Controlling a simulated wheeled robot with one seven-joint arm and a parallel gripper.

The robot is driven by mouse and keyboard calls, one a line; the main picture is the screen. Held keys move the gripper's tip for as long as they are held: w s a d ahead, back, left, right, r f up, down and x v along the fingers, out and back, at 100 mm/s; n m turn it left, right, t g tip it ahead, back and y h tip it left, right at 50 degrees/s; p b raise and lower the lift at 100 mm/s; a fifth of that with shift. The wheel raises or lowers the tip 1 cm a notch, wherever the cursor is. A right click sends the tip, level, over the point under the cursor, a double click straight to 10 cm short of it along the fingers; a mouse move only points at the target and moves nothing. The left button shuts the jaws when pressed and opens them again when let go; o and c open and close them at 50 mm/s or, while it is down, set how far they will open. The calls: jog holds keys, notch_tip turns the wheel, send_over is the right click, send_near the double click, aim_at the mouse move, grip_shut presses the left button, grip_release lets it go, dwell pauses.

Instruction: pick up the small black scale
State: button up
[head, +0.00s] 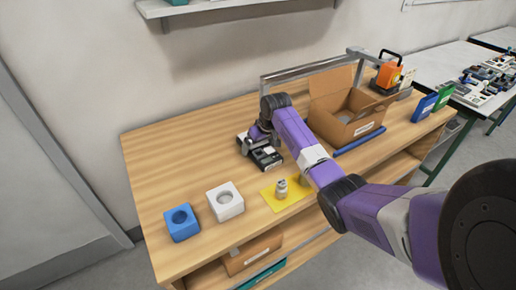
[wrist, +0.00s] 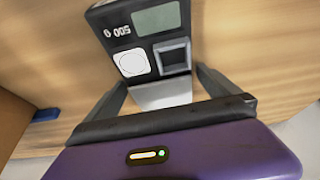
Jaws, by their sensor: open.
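The small black scale (head: 266,158) lies on the wooden table, partly hidden under my gripper in the head view. My gripper (head: 257,138) is low over the scale. In the wrist view my open gripper (wrist: 163,80) has one finger on each side of the scale's near end. I cannot tell whether either finger touches it.
A white block (head: 226,207) and a blue block (head: 181,229) with round hollows stand front left. A metal weight (head: 281,189) stands on a yellow mat (head: 296,195). An open cardboard box (head: 345,131) is to the right. The table's back left is clear.

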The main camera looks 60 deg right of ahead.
jog(key=shift+r, duration=0.1)
jog(key=c, duration=1.6)
jog(key=shift+c, duration=0.2)
